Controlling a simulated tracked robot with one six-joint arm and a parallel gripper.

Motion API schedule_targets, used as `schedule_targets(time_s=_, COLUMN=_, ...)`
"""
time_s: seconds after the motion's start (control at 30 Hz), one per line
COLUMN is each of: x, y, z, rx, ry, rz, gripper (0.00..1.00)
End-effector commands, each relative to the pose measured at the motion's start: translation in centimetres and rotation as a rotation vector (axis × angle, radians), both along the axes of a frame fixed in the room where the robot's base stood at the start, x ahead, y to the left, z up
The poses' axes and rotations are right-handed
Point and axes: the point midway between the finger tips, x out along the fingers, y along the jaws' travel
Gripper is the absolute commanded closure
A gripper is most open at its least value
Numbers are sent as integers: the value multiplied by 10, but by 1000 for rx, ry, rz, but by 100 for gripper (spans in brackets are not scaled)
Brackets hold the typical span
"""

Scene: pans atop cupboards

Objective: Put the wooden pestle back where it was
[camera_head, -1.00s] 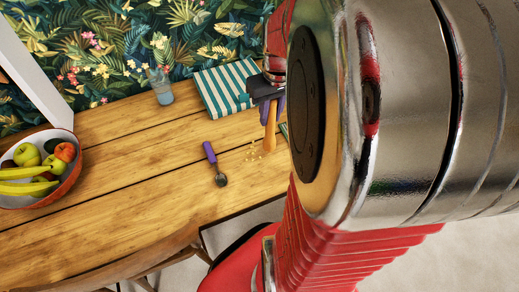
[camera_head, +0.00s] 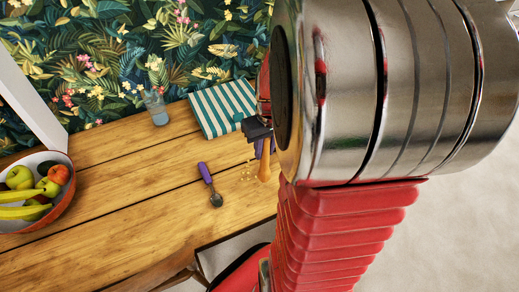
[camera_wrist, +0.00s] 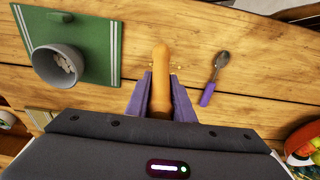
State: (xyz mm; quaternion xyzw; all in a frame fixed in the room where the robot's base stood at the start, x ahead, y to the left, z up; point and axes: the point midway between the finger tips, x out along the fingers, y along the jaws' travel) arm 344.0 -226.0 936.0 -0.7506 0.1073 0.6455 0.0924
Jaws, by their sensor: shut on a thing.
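The wooden pestle (camera_wrist: 161,68) is a light-brown rod with a rounded end. My gripper (camera_wrist: 160,92) has purple fingers and is shut on the pestle, one finger on each side. In the head view the pestle (camera_head: 264,172) hangs down from my gripper (camera_head: 262,148) over the right part of the table. A grey bowl (camera_wrist: 43,70) with pale pieces inside stands on a green mat (camera_wrist: 97,40) with white stripes, left of the pestle in the wrist view. My arm hides part of the table in the head view.
A purple-handled spoon (camera_head: 206,174) lies on the wooden table (camera_head: 110,190), with yellow crumbs near it. A striped cloth or book (camera_head: 222,106), a glass (camera_head: 156,108) and a fruit bowl (camera_head: 66,196) also stand there. A chair is at the front edge.

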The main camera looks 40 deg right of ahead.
Motion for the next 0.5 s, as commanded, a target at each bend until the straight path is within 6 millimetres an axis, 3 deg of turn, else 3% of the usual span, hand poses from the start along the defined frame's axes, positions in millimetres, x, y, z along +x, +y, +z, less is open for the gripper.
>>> schedule_targets(time_s=0.2, x=0, y=0, z=-3, rx=0, ry=1, rz=0, gripper=100)
schedule_targets(time_s=0.5, x=0, y=0, z=-35, rx=1, ry=2, rz=-1, gripper=100)
